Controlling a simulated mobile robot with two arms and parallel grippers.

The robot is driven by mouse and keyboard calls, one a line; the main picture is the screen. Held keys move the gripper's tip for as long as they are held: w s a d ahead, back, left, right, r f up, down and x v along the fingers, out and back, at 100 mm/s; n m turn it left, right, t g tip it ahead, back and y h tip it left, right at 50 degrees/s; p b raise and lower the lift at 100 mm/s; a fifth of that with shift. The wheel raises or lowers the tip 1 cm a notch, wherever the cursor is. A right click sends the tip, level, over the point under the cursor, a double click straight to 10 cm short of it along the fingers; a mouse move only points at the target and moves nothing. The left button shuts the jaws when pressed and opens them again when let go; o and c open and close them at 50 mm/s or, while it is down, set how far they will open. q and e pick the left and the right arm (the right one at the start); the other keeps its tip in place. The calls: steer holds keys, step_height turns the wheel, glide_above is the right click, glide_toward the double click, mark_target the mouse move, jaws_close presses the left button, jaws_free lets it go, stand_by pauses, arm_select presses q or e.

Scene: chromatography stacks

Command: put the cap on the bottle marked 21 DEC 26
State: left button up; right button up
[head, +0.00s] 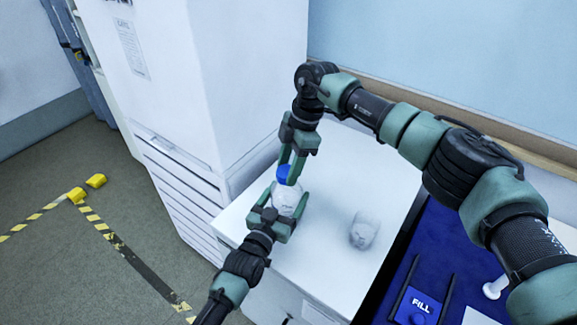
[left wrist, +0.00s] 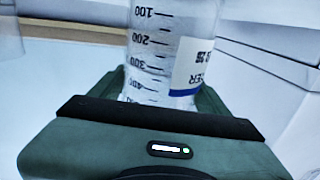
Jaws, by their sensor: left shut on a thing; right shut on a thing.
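A clear bottle (head: 286,200) stands near the left edge of the white cabinet top, in the middle of the head view. My left gripper (head: 279,214) is shut around its lower body. The bottle (left wrist: 172,50) fills the middle of the left wrist view, with black graduations and a white and blue label turned partly away; I cannot read its date in full. My right gripper (head: 291,172) comes from above and is shut on a blue cap (head: 283,174), which is at the bottle's mouth. I cannot tell whether the cap is seated on the neck.
A clear glass vessel (head: 363,231) stands on the white top (head: 330,262) to the right. Beyond it is a blue mat (head: 385,312) with a FILL plate (head: 421,305). A tall white cabinet (head: 215,70) rises behind to the left. Yellow-black tape marks the floor.

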steer(key=shift+f, duration=0.5)
steer(key=m+t, duration=0.1)
steer(key=m, duration=0.4)
steer(key=shift+s+d, duration=0.1)
steer(key=shift+s, duration=0.05)
steer(key=m, duration=0.2)
steer(key=m+t, duration=0.1)
steer(key=m, duration=0.1)
steer(key=shift+m+t, duration=0.3)
steer(key=shift+m, duration=0.1)
steer(key=o, duration=1.5)
steer(key=shift+c, duration=0.2)
steer(key=shift+r, duration=0.1)
